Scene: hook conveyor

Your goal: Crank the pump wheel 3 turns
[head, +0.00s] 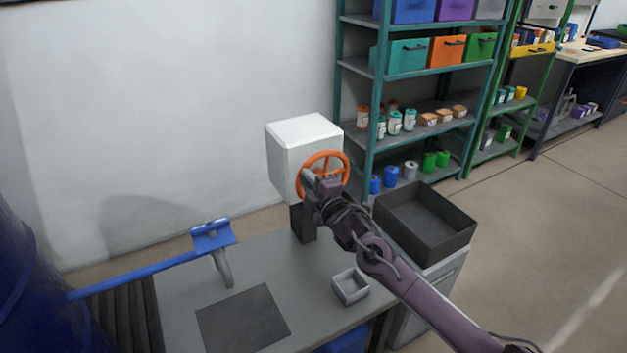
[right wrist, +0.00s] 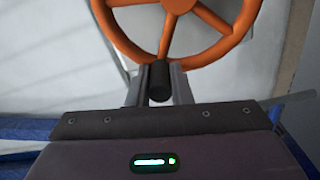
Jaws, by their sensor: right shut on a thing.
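The orange pump wheel (head: 322,176) is mounted on the front of a white box (head: 293,142) on a dark post. My right gripper (head: 308,182) is at the left side of the wheel in the head view. In the right wrist view the wheel (right wrist: 178,28) fills the top. A black handle (right wrist: 159,82) at the wheel's rim sits between the fingers of my right gripper (right wrist: 158,88), which is shut on it. In the head view the handle is hidden behind the gripper.
A grey table (head: 185,285) carries a dark mat (head: 243,320) and a small grey tray (head: 350,287). A black open bin (head: 425,222) stands right of the table. Shelves (head: 420,140) stand behind.

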